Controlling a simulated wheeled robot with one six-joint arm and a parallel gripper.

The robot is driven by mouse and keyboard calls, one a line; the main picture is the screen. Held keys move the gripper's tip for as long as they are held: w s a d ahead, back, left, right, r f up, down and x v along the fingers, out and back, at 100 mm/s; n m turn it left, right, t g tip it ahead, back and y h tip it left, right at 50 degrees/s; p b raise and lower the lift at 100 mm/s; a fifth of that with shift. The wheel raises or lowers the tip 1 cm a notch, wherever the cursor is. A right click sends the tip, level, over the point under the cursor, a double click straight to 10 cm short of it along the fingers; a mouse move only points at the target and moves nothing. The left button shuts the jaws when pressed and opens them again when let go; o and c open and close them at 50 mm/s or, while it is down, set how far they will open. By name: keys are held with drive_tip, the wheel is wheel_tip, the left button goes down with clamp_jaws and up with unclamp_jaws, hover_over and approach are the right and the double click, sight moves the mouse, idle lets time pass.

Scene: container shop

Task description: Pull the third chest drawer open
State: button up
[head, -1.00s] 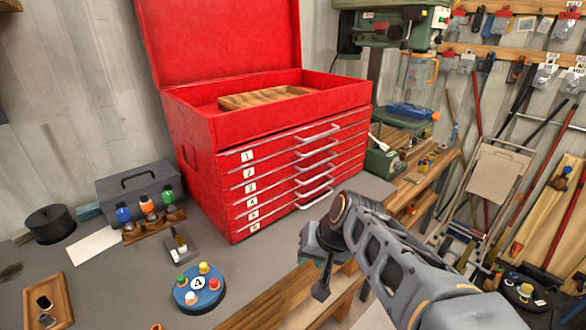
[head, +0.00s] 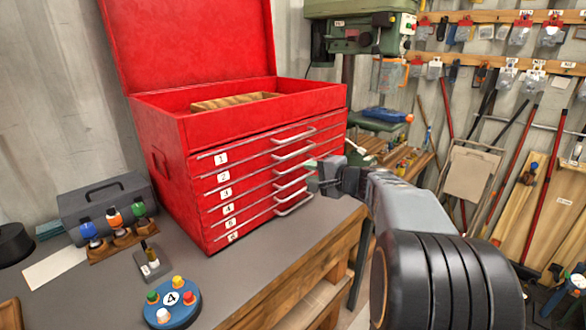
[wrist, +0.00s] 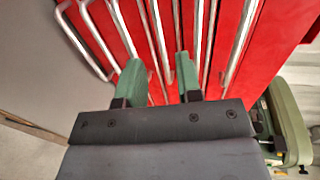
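The red tool chest (head: 165,130) stands on the bench with its lid up and its numbered drawers flush. The third chest drawer (head: 250,184) is closed; its silver handle (head: 290,166) is partly hidden near my gripper. My gripper (head: 313,176) is in front of the right ends of the middle handles, with its fingers apart. In the wrist view my gripper (wrist: 158,62) shows two green fingers, open, with a handle bar running between them in the picture. I cannot tell which drawer that bar belongs to, or whether a finger touches it.
Other drawer handles run close on both sides of the fingers. A green drill press (head: 362,35) stands right of the chest. A grey toolbox (head: 105,200), a screwdriver rack (head: 120,243) and a blue disc with colored knobs (head: 172,300) are on the bench at left.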

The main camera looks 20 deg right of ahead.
sight(293, 169)
drive_tip(key=p+x, duration=0.1)
drive_tip(key=x, duration=0.6)
drive_tip(key=shift+w+a+f, duration=0.15)
drive_tip(key=shift+w, duration=0.2)
clamp_jaws()
